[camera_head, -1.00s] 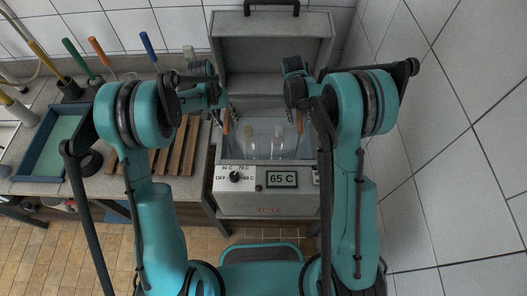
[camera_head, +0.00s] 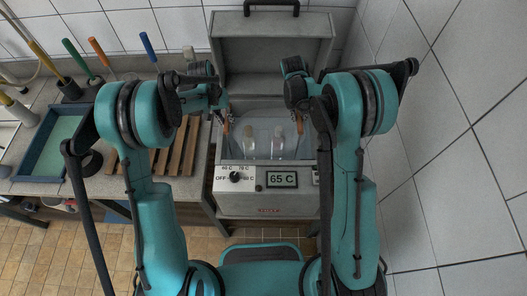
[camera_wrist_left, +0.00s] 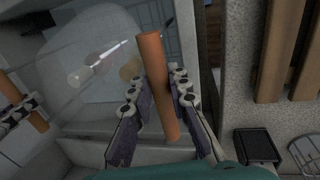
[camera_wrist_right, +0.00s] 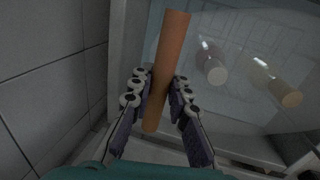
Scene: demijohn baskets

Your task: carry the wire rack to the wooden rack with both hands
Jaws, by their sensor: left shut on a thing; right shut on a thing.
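The wire rack shows mainly by its two orange handles; its thin wires are faint in the water bath (camera_head: 223,150). My left gripper (camera_head: 226,112) is shut on one orange handle (camera_wrist_left: 155,75), which sits between its fingers in the left wrist view. My right gripper (camera_head: 304,110) is shut on the other handle (camera_wrist_right: 168,70). Two clear bottles, a left one (camera_head: 250,147) and a right one (camera_head: 277,147), stand between the handles. I cannot tell whether the rack is clear of the bath floor. The slatted wooden rack (camera_head: 182,150) lies left of the bath, partly behind my left arm.
The bath's grey lid (camera_head: 275,60) stands open behind. Its front display reads 65 C (camera_head: 282,179). A blue tray (camera_head: 45,150) and several coloured-handled tools stand at the left on the bench. A tiled wall (camera_head: 450,130) closes off the right.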

